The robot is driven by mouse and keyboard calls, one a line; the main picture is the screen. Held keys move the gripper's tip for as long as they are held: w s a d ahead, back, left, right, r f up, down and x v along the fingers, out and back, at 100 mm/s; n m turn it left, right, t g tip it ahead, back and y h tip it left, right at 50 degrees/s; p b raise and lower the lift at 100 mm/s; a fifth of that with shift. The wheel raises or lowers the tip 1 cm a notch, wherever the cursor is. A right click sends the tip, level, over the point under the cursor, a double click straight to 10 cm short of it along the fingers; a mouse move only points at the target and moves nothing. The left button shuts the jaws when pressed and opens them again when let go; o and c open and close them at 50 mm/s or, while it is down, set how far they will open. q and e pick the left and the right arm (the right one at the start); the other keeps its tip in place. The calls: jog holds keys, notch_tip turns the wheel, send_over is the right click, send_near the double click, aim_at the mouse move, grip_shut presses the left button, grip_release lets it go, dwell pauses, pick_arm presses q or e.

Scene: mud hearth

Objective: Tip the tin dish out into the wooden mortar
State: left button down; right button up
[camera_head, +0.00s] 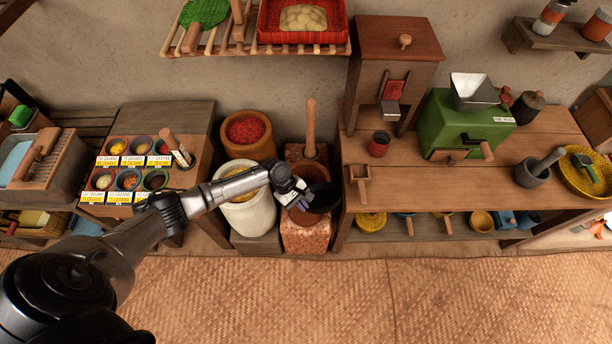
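My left gripper (300,201) reaches in from the left, above the reddish-brown wooden mortar (308,220). Its fingers are at the near-left rim of a dark, round dish (325,193), which I take to be the tin dish, and appear shut on it. The dish is over the mortar's mouth and looks tilted. The mortar stands upright on a reddish block, its mouth mostly hidden by the gripper and dish. I cannot see what is in the dish or mortar. My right gripper is not in view.
Behind the mortar stands an upright wooden pestle (311,131). To the left are a pale pot of yellow grain (244,213), a pot of red stuff (247,133) and labelled bowls. On the right, a wooden bench (450,178) bears a green mill (460,128). The matted floor is clear.

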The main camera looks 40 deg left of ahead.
pick_arm(q)
jog(key=s+d+f+t+y+p, duration=0.2)
jog(key=d+y+p, duration=0.3)
jog(key=p, duration=0.7)
jog(key=shift+s+d+m+y, duration=0.4)
jog(key=shift+s+d, duration=0.05)
jog(key=shift+d, duration=0.6)
dwell(0.6)
